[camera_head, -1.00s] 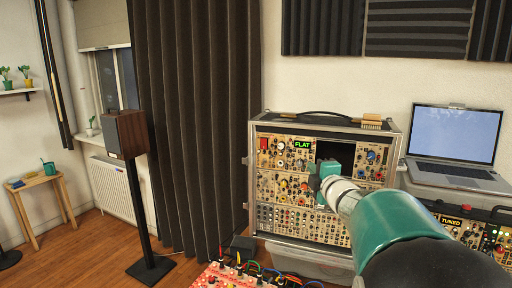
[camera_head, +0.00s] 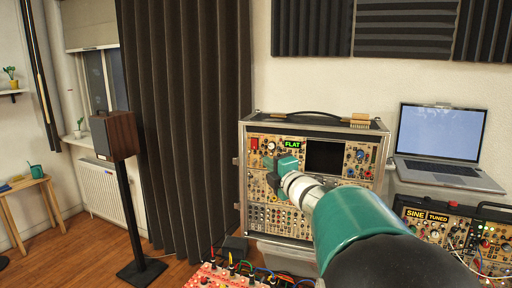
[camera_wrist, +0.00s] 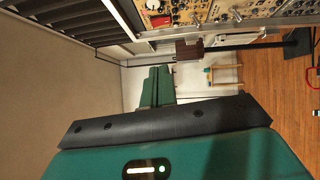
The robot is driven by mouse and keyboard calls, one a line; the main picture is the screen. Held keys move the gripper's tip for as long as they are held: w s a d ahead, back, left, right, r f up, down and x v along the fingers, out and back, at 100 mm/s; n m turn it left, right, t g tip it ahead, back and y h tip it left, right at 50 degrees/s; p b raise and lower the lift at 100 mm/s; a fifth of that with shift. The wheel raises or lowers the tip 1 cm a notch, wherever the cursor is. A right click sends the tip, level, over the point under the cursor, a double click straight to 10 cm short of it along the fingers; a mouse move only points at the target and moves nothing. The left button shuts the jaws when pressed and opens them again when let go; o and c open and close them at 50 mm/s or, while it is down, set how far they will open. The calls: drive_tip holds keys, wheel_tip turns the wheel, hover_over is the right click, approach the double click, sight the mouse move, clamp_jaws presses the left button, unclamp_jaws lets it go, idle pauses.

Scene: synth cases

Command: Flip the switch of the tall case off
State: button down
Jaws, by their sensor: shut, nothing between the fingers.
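The tall case (camera_head: 275,122) is a silver-edged case of beige modules, standing upright in the head view with a green "FLAT" sign (camera_head: 293,144). A red switch (camera_head: 254,144) sits at its upper left. In the wrist view a red part, which looks like this switch (camera_wrist: 152,4), shows at the top edge beside a white knob. My gripper (camera_head: 272,177) is teal, in front of the case's left half, below and right of the switch, and hides some modules. In the wrist view my gripper (camera_wrist: 160,70) is shut and empty, apart from the red part. The switch's position is too small to tell.
A dark screen (camera_head: 324,156) is in the case's upper middle. A brush (camera_head: 360,119) lies on top. A laptop (camera_head: 442,145) and a low case signed "SINE TUNED" (camera_head: 428,216) stand right. A red cabled panel (camera_head: 215,274) is in front. A speaker on a stand (camera_head: 115,138) is left.

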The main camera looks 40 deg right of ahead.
approach(251, 141)
drive_tip(key=w+a, duration=0.2)
drive_tip(key=w+d, duration=0.2)
drive_tip(key=w, duration=0.1)
drive_tip(key=shift+d+r, duration=0.1)
drive_tip(key=shift+d, duration=0.05)
drive_tip(key=shift+w+d+r, duration=0.1)
drive_tip(key=shift+w+d, duration=0.15)
drive_tip(key=shift+d, duration=0.05)
drive_tip(key=shift+w+d+r, duration=0.1)
drive_tip(key=shift+w+d, duration=0.05)
drive_tip(key=shift+w, duration=0.05)
